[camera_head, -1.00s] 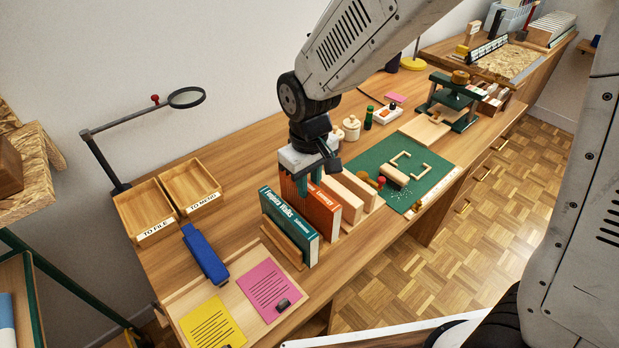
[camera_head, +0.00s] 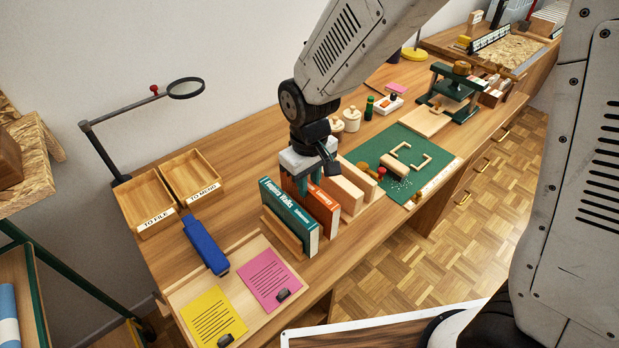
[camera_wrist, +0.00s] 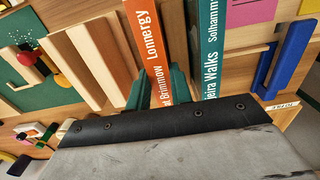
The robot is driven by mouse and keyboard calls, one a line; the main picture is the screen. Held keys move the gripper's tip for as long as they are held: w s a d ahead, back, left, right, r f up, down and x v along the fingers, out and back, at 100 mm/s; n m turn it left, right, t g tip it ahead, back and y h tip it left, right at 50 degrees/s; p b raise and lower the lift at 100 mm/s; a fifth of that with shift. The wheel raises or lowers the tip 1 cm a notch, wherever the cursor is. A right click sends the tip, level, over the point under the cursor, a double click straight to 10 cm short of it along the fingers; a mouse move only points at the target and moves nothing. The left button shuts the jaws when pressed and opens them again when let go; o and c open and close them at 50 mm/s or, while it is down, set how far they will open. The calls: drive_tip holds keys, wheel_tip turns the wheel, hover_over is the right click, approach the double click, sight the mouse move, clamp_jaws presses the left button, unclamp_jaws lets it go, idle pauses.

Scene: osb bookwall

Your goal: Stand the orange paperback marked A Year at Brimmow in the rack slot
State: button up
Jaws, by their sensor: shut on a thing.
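The orange paperback (camera_head: 322,207) is upright, with its spine lettering partly readable in the wrist view (camera_wrist: 148,40) as "Brimmow" and "Lonnergy". My gripper (camera_head: 303,184) is shut on it from above, with one green finger on each side. The wooden rack (camera_head: 283,232) holds the teal book Fenjira Walks (camera_head: 290,212) just left of the orange one, and pale wooden dividers (camera_head: 346,195) stand to its right. The orange book is between them, in line with the slot. Its lower edge is hidden, so I cannot tell whether it touches the rack's base.
A blue stapler-like object (camera_head: 205,246) and a tray with yellow (camera_head: 213,318) and pink (camera_head: 270,278) sheets lie to the left. Two file trays (camera_head: 147,204) and a magnifier (camera_head: 186,88) stand behind. A green mat (camera_head: 400,150) with small parts lies right of the rack.

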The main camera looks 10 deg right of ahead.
drive_tip(key=shift+f, duration=0.4)
drive_tip(key=o, duration=1.2)
drive_tip(key=shift+c, duration=0.2)
drive_tip(key=shift+r, duration=3.45)
